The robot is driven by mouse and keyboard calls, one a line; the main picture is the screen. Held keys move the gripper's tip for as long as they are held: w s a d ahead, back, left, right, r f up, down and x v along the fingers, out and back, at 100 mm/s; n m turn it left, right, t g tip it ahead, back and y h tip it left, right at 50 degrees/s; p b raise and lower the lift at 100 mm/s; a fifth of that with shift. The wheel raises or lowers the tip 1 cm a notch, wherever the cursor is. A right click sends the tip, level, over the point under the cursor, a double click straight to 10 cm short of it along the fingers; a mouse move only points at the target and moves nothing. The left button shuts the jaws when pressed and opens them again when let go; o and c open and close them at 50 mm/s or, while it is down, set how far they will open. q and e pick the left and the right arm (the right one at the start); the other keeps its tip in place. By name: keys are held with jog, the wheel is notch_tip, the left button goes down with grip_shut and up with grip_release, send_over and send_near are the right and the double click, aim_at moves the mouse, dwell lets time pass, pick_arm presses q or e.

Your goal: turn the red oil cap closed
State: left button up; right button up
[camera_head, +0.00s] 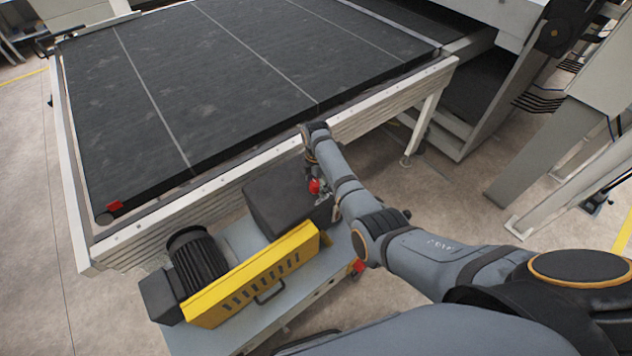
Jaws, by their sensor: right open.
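The red oil cap (314,186) is a small red spot at the right end of the dark gearbox block (283,200), beside the yellow guard. My right arm reaches in from the lower right, and its wrist bends down over this end of the block. My right gripper (323,190) is right at the cap, small and partly hidden by my own forearm. Its jaws are open. I cannot tell whether the fingers touch the cap or sit around it. My left gripper is not in view.
A yellow guard (255,277) and a black motor (194,255) stand on the grey machine base (225,335). The wide conveyor bed (190,85) with its pale frame lies just behind. Another red part (358,266) shows low on the base's side. Open floor lies right.

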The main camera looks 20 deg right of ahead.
jog(key=shift+s+r, duration=0.1)
jog(key=shift+c, duration=0.3)
jog(key=shift+c, duration=1.3)
jog(key=c, duration=0.8)
jog(key=shift+c, duration=0.2)
